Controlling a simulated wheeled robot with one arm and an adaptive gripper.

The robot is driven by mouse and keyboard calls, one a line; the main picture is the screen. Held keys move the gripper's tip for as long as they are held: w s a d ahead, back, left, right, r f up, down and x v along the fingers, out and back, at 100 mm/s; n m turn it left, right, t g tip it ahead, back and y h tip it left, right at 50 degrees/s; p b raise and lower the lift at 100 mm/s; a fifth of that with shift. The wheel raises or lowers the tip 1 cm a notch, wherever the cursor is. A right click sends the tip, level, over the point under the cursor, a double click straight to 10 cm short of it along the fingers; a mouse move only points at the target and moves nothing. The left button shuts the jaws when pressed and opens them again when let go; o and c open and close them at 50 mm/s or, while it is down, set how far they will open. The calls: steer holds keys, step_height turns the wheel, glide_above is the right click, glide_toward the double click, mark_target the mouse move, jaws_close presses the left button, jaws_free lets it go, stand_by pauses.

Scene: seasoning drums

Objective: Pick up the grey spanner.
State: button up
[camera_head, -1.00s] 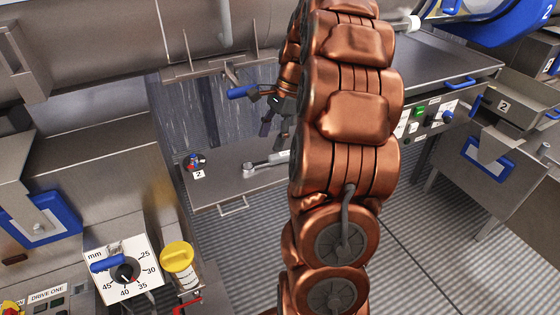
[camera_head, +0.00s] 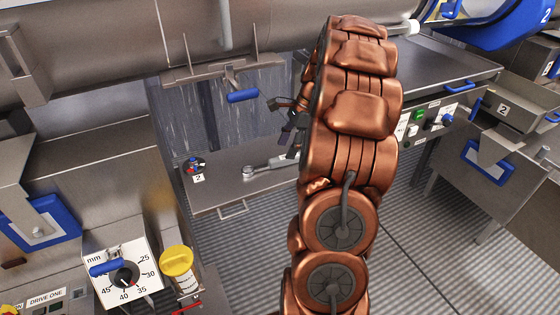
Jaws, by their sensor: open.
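The grey spanner (camera_head: 262,168) lies on a low metal shelf (camera_head: 226,196). Its ring end shows at the left, and its right end runs behind my arm. My gripper (camera_head: 287,137) is above the spanner's right part, beside my copper-coloured arm. It is open and apart from the spanner, with nothing seen between its fingers. My arm hides part of the gripper.
A blue-handled lever (camera_head: 242,96) hangs under the large metal drum (camera_head: 120,45), close above my gripper. A small round part with red and blue (camera_head: 194,165) sits at the shelf's left. A yellow-capped container (camera_head: 178,262) stands at the front left.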

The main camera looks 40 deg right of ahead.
mark_target(282, 158)
steer(key=x, duration=0.4)
steer(key=shift+a+p, duration=0.15)
steer(key=shift+p, duration=0.2)
jaws_close()
